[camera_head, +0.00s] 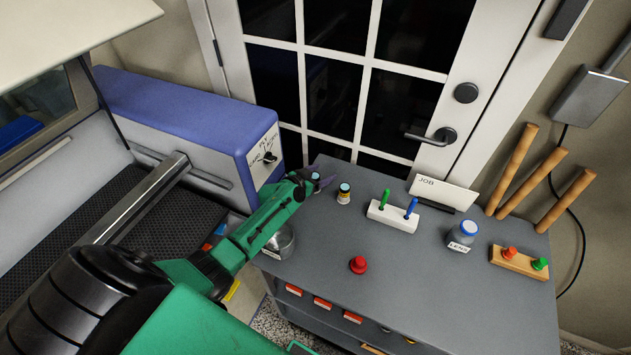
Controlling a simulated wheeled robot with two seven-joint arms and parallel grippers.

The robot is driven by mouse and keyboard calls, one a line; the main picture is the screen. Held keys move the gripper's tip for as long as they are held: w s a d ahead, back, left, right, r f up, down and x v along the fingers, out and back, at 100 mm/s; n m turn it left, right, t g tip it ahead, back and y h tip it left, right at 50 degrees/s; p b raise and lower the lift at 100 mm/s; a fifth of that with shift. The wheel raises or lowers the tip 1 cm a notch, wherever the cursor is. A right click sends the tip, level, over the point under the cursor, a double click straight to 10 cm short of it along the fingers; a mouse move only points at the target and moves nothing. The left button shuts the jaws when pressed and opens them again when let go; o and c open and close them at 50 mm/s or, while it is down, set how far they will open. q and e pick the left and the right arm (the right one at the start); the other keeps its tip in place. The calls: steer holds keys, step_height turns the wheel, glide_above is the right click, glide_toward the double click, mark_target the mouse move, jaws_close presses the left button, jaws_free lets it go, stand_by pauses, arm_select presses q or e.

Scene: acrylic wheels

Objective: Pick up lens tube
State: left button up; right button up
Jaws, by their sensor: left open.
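My left arm comes in from the left, and its green gripper (318,181) is at the back left of the grey cart top, beside the blue machine. It is open; its fingers are small and partly hidden by its own body. A small cylinder with a teal top and a yellow band (344,194) stands upright just right of the fingertips, apart from them. A second teal-topped piece (317,174) shows at the fingertips, mostly hidden by the gripper. I cannot tell for certain which one is the lens tube. My right gripper is not in view.
The cart top (315,243) holds a white block with green and blue pegs (393,215), a red knob (358,265), a blue-lidded labelled jar (464,234), a wooden peg block (518,262), a metal cup (280,243) and a JOB card (443,193). The blue machine (180,115) borders the left.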

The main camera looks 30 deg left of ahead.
arm_select(q)
steer(key=shift+a, duration=0.15)
steer(key=c, duration=0.4)
jaws_close()
steer(key=shift+r, duration=0.1)
